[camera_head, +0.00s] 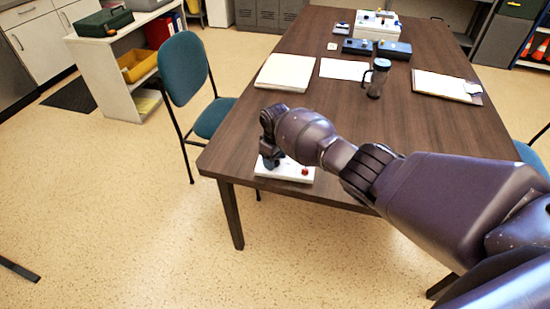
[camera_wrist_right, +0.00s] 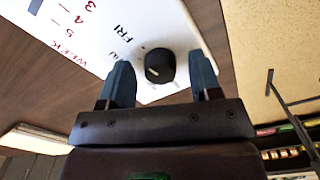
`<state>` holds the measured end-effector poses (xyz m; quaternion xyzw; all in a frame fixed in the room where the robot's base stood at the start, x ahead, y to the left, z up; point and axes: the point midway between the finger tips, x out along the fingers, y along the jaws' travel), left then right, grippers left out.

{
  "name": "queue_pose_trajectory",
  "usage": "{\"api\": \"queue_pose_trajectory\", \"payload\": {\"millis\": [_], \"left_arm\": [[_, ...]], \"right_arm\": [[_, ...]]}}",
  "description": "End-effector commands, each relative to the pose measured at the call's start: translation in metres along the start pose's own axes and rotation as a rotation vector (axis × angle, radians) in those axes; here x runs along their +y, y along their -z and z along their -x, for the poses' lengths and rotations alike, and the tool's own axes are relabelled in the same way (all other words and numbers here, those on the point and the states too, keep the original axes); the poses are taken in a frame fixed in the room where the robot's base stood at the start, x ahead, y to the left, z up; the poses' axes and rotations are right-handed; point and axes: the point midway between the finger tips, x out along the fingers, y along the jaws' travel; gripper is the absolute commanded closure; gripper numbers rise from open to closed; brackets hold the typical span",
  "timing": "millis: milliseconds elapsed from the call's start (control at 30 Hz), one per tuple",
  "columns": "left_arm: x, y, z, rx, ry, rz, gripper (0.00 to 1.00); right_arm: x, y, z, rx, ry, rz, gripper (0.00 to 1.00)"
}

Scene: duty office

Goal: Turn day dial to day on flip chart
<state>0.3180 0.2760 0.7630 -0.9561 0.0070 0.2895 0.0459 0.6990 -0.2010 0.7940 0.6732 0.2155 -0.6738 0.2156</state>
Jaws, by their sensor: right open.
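A white panel (camera_head: 264,171) lies at the near left corner of the table. In the right wrist view the panel (camera_wrist_right: 140,30) carries a round black dial (camera_wrist_right: 159,66) with a light pointer mark. "FRI", "WEEK" and red numbers are printed near it; other day labels are hidden or unclear. My right gripper (camera_head: 271,160) is over the panel, pointing down. In the right wrist view its open fingers (camera_wrist_right: 160,75) stand on either side of the dial, with gaps visible. In the head view the gripper hides the dial. I cannot identify a flip chart. My left gripper is out of view.
A red knob (camera_head: 305,171) sits on the panel to the right of my gripper. On the brown table (camera_head: 335,105) are a thick white pad (camera_head: 285,72), a tumbler (camera_head: 378,78) and a clipboard (camera_head: 445,86). A teal chair (camera_head: 186,68) stands left of the table.

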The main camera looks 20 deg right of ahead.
Motion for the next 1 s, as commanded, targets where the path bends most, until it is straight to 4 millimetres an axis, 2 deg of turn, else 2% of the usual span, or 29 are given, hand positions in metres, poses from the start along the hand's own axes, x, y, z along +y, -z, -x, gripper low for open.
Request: {"api": "queue_pose_trajectory", "payload": {"millis": [167, 267, 500, 700, 1000], "left_arm": [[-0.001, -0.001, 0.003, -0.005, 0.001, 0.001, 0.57], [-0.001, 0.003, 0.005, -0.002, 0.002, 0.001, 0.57], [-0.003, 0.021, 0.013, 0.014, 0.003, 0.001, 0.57], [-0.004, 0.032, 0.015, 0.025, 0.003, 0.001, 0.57], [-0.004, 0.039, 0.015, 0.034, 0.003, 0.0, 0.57]], "right_arm": [[0.0, 0.0, 0.005, 0.001, -0.001, 0.0, 0.42], [0.0, 0.001, 0.015, 0.003, -0.001, 0.001, 0.42], [0.001, 0.001, 0.06, 0.006, -0.003, 0.0, 0.42], [0.0, 0.001, 0.09, 0.003, -0.002, 0.001, 0.42], [0.0, 0.0, 0.108, 0.0, 0.0, -0.001, 0.42]]}}
